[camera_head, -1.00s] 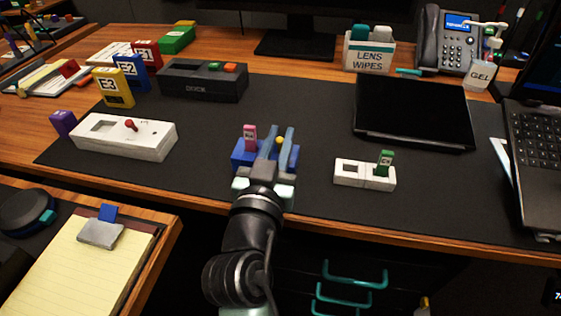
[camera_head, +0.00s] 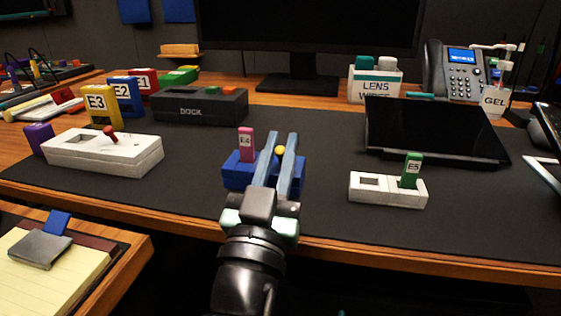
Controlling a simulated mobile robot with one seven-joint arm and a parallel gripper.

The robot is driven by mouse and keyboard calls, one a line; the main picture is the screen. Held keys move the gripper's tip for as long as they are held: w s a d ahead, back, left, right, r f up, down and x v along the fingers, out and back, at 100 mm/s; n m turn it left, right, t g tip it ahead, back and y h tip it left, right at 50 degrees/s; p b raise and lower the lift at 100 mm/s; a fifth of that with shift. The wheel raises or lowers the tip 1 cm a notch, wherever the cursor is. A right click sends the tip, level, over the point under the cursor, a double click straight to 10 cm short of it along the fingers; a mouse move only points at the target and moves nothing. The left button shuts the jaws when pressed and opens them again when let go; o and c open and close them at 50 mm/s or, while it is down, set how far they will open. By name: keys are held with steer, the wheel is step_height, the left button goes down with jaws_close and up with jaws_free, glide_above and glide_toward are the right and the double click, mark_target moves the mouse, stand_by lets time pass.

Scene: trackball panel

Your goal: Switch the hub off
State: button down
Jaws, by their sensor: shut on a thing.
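A blue box (camera_head: 236,177) sits on the dark desk mat in the middle. A pink tag marked E4 (camera_head: 246,146) stands upright in its left part. A small yellow knob (camera_head: 280,150) shows at its right part, between the two blue-grey fingers of my gripper (camera_head: 281,142). My gripper is shut on the yellow knob; the fingers hide the stem below it and much of the box's right side. No label reading hub is legible. A white box (camera_head: 90,157) with a red-tipped lever (camera_head: 110,135) and a square recess lies at the left.
A white two-slot block (camera_head: 390,198) with a green E5 tag (camera_head: 412,170) is at right. A black tablet (camera_head: 434,132) lies behind it. A black dock (camera_head: 195,107) and E1–E3 blocks (camera_head: 101,105) are back left. The bare mat (camera_head: 325,150) separates my gripper from the tablet.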

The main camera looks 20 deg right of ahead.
stand_by(0.4)
steer(key=c, duration=0.8)
jaws_free()
steer(key=shift+c, duration=0.2)
steer(key=b+v, duration=0.2)
steer(key=v, duration=1.1)
steer(key=shift+w, duration=0.1)
steer(key=a+r+n+t+y+p, duration=0.2)
steer(key=r+t+y+p, duration=0.1)
steer(key=r+p, duration=1.4)
steer(key=a+r+n+t+y+p, duration=0.2)
steer(key=r+y+p, duration=0.3)
steer(key=r+p, duration=1.3)
steer(key=a+r+n+t+y+p, duration=0.2)
steer(key=r+p, duration=1.6)
steer(key=r, duration=2.4)
steer(key=s+a+t+y, duration=0.1)
steer(key=a+y, duration=0.1)
steer(key=shift+a+r+n+t+y, duration=0.15)
steer(key=shift+a+n+t+y, duration=0.15)
steer(key=shift+n+t, duration=0.1)
